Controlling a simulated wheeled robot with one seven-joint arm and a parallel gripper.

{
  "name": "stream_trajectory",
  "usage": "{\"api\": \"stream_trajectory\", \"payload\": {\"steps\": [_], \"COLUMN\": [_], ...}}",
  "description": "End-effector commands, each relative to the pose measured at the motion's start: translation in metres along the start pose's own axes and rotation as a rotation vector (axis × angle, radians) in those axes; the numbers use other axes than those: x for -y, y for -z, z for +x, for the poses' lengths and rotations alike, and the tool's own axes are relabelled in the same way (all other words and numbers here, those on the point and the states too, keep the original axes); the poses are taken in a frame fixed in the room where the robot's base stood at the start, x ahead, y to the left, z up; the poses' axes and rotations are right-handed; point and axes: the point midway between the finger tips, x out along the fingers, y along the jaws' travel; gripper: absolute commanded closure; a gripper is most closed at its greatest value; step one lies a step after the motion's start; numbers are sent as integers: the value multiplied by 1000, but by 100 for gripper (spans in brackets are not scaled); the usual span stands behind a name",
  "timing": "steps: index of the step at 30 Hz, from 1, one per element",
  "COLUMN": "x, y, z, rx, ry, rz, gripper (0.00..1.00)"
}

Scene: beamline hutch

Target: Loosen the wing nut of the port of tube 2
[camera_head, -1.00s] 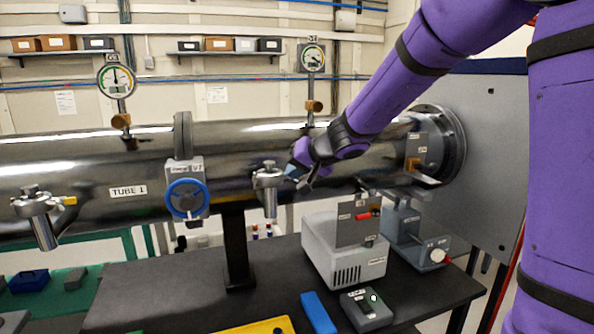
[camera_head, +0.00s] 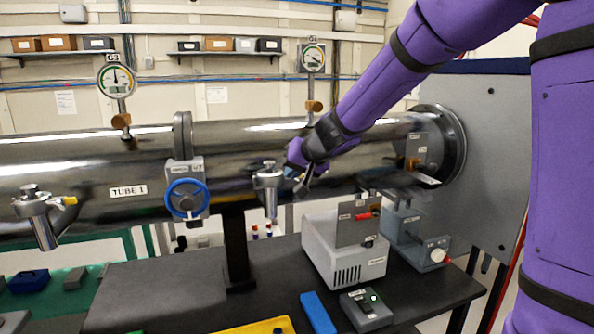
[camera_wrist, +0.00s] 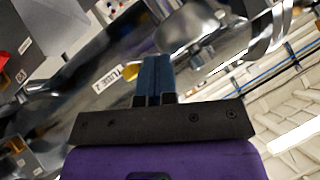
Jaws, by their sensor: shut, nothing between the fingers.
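The port of tube 2 (camera_head: 267,184) is a silver capped fitting on the front of the dark shiny tube, right of the blue-wheeled valve. In the wrist view the port (camera_wrist: 186,30) is a round metal body just beyond my fingertips. My gripper (camera_head: 300,186) is just right of the port in the head view. In the wrist view my gripper (camera_wrist: 155,62) has its dark blue fingers shut together, holding nothing. A yellow piece (camera_wrist: 130,72) shows beside them. Contact with the port cannot be told.
The tube 2 label (camera_wrist: 107,79) shows in the wrist view. The blue handwheel valve (camera_head: 187,198) stands left of the port. A grey box (camera_head: 343,255) and a small control box (camera_head: 366,309) sit on the black bench below. A gauge (camera_head: 313,58) rises above the tube.

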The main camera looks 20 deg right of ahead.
Motion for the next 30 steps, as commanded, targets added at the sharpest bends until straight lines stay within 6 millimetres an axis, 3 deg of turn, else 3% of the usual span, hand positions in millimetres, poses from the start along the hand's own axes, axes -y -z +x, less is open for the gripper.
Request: {"api": "stream_trajectory", "payload": {"steps": [30], "x": [1], "y": [-1], "z": [1], "rx": [0], "ry": [-49], "rz": [-49], "gripper": [100]}}
